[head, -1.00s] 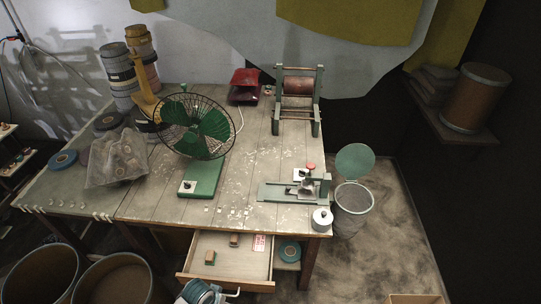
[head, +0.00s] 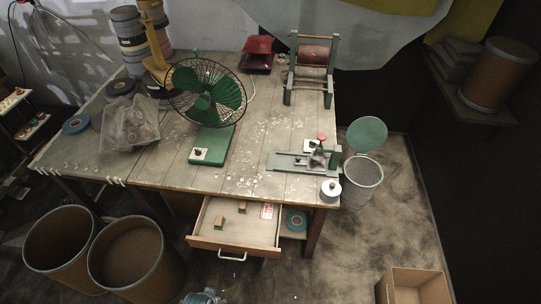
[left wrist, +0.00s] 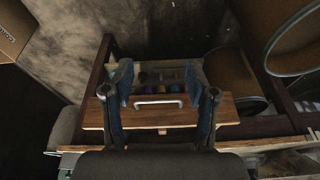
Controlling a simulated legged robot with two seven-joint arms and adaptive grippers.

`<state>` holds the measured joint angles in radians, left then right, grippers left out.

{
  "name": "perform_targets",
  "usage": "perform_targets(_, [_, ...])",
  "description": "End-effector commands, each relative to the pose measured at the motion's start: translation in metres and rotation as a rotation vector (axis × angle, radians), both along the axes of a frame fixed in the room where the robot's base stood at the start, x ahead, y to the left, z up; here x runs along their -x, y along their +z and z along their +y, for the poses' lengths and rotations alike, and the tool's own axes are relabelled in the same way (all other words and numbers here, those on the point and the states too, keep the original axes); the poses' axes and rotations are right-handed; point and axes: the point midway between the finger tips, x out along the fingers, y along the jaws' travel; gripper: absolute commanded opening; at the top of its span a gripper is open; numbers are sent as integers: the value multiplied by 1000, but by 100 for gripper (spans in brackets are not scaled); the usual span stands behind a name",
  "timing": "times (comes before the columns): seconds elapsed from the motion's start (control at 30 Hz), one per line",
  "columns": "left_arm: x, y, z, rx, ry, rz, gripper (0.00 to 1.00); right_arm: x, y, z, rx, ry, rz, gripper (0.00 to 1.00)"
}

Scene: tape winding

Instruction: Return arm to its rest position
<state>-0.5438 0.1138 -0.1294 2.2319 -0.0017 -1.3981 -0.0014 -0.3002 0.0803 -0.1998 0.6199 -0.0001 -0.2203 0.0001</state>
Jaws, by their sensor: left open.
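My left gripper (left wrist: 158,82) is open and empty in the left wrist view, its two dark fingers apart. A wooden drawer front with a white handle (left wrist: 158,102) shows behind and between the fingers; I see no contact with it. In the head view only a small grey-blue part of what looks like my left arm (head: 205,297) shows at the bottom edge, below the pulled-out drawer (head: 233,245). My right gripper is in neither view.
The workbench (head: 250,175) holds a green fan (head: 207,95), a winding frame (head: 312,70) and a small press (head: 305,160). Two barrels (head: 60,237) stand at lower left, and a cardboard box (head: 415,287) at lower right. Bare floor lies between them.

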Motion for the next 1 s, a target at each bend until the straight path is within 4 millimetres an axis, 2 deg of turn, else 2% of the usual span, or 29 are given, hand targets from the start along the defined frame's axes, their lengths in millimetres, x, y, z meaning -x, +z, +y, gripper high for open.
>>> perform_targets(0.27, [6, -101, -1, -2, -7, 47, 57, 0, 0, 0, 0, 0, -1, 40])
perform_targets(0.37, [20, -154, 0, -4, -10, 71, 57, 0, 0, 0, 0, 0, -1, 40])
perform_targets(0.5, [61, -236, 6, -8, -18, 111, 57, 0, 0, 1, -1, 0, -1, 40])
perform_targets(0.6, [100, -283, 12, -11, -25, 138, 57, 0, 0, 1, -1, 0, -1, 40])
perform_targets(0.7, [141, -316, 19, -15, -31, 160, 57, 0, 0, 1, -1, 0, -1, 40])
perform_targets(0.8, [174, -335, 26, -17, -35, 175, 57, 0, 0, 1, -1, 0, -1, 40])
perform_targets(0.9, [197, -344, 30, -20, -38, 184, 57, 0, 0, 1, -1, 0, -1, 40])
perform_targets(1.0, [207, -348, 33, -20, -39, 188, 57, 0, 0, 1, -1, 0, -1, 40])
